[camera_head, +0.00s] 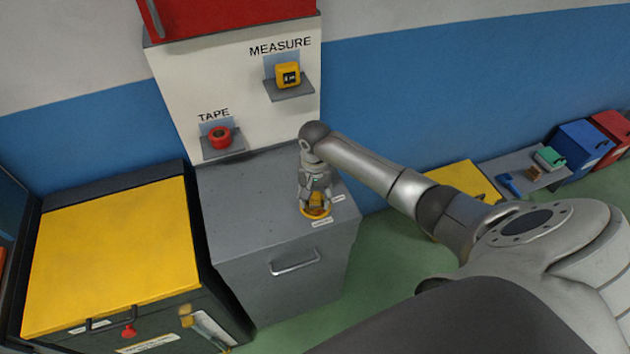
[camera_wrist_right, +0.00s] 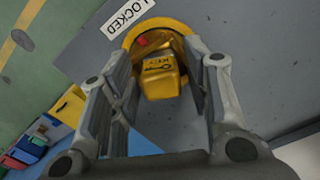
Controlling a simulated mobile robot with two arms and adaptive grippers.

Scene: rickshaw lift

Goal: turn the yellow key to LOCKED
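The yellow key (camera_head: 317,200) sits on the top of the grey cabinet (camera_head: 240,215), near its front right corner. In the right wrist view the yellow key (camera_wrist_right: 160,75) stands within a yellow ring (camera_wrist_right: 135,35) that has a small red mark. A white LOCKED label (camera_wrist_right: 128,15) lies just outside the ring. My right gripper (camera_head: 316,190) points down over the key. Its fingers (camera_wrist_right: 158,70) are on both sides of the key, with a small gap visible on one side, so it looks open around it. Contact on the other side is unclear. My left gripper is not in view.
A yellow-topped cabinet (camera_head: 115,245) stands left. Behind the key, a panel (camera_head: 240,90) carries shelves with red tape (camera_head: 219,138) and a yellow measure (camera_head: 288,75). Blue (camera_head: 583,147) and red (camera_head: 612,130) boxes stand far right. The grey top left of the key is clear.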

